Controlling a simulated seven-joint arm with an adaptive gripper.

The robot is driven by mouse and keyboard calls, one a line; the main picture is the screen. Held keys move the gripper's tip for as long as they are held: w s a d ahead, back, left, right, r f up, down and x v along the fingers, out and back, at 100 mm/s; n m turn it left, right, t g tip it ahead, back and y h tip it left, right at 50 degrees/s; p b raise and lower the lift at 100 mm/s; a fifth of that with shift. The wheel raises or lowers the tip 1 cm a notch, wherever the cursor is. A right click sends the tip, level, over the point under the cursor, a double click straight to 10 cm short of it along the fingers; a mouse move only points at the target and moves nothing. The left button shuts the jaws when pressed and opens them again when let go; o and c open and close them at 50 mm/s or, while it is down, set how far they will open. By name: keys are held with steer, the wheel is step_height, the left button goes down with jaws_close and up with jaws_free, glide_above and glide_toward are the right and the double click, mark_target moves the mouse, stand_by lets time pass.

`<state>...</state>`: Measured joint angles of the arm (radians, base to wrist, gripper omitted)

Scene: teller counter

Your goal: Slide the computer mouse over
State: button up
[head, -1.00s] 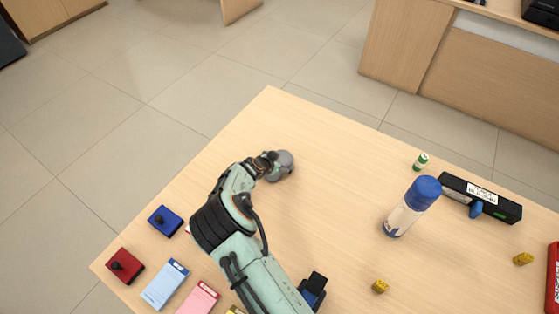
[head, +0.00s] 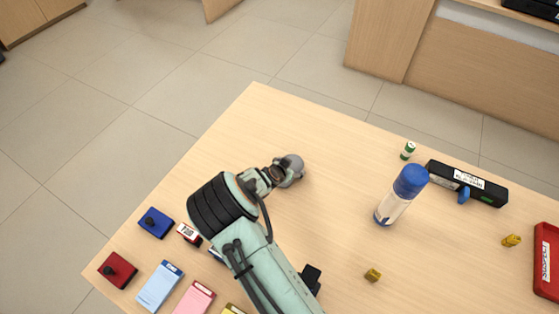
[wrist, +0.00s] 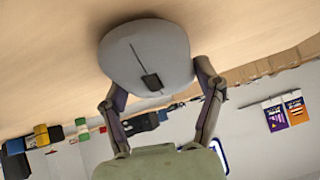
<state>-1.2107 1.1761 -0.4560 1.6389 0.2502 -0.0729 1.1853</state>
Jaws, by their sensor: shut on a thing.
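The computer mouse (head: 292,168) is grey and rounded. It rests on the wooden table (head: 345,185), toward the table's far corner in the head view. In the wrist view the mouse (wrist: 143,50) fills the upper middle, with a dark scroll wheel and a seam line facing the camera. My gripper (wrist: 157,88) is shut on the mouse, one finger at each side. In the head view my wrist and arm hide part of the mouse and the fingertips.
Right of the mouse stand a blue-capped bottle (head: 398,197), a small green-and-white battery-like cylinder (head: 408,151) and a black labelled box (head: 467,184). A yellow piece (head: 373,275) lies nearer. Blue (head: 156,222) and red (head: 117,270) blocks lie left. Table between mouse and bottle is clear.

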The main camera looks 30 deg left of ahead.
mark_target(335, 188)
steer(key=d, duration=1.3)
steer(key=shift+s+d+f, duration=0.25)
steer(key=o, duration=1.2)
steer(key=shift+o, duration=0.2)
steer(key=shift+w+a+r, duration=0.1)
steer(key=shift+r, duration=0.1)
steer(key=shift+r, duration=0.15)
steer(key=v, duration=1.1)
steer(key=shift+s+r, duration=0.2)
steer(key=shift+s, duration=0.1)
